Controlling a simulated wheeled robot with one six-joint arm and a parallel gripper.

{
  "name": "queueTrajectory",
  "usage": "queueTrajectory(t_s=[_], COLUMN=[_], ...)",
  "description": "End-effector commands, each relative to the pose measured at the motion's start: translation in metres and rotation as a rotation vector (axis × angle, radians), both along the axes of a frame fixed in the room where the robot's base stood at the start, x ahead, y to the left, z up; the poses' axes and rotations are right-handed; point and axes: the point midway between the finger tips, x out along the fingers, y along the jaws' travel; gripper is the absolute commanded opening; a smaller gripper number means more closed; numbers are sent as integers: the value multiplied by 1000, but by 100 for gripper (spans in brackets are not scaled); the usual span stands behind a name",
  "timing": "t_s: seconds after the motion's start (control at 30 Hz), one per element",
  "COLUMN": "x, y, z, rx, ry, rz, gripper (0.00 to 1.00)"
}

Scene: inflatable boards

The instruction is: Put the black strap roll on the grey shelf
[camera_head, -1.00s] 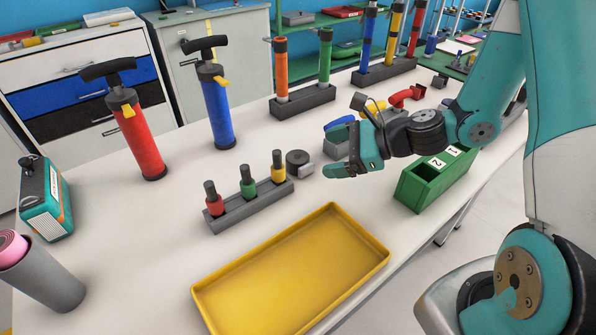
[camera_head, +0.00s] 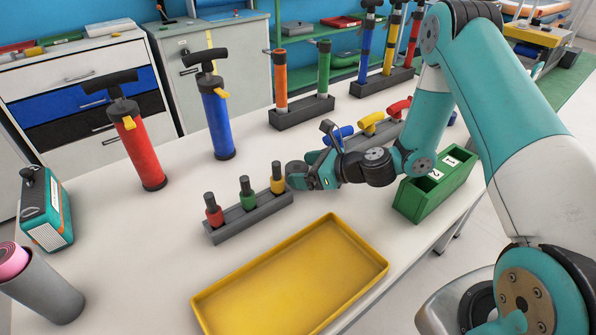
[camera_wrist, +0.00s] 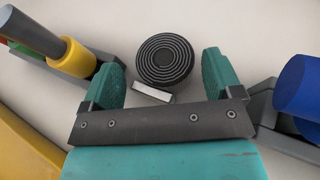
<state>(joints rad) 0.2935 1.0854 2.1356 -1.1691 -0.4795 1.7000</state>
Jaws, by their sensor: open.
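The black strap roll (camera_wrist: 165,58) lies on the white table with its spiral end facing up and a pale metal buckle at its near side. In the head view the roll (camera_head: 294,168) is partly hidden by my gripper. My gripper (camera_wrist: 162,72) is open, with one teal finger on each side of the roll and gaps between them; it also shows low over the table in the head view (camera_head: 307,176). No grey shelf is clearly seen; a grey cabinet (camera_head: 235,78) stands behind the table.
A grey rack (camera_head: 250,215) with red, green and yellow pegs stands just left of my gripper. A yellow tray (camera_head: 375,265) lies in front. A green box (camera_head: 420,200) and blue, yellow and red handled pieces (camera_head: 372,122) are to the right. Two pumps (camera_head: 217,115) stand upright behind left.

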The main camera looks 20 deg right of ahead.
Motion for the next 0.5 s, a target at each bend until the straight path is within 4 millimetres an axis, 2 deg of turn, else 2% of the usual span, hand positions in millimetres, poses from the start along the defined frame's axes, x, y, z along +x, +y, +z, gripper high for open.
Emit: queueTrajectory(t_s=[0.1,0.37,0.5], x=[8,11,11], y=[9,10,10], z=[-5,-7,-7], rx=[0,0,0], ry=[0,0,0], rz=[1,-1,-1], gripper=[85,85,55])
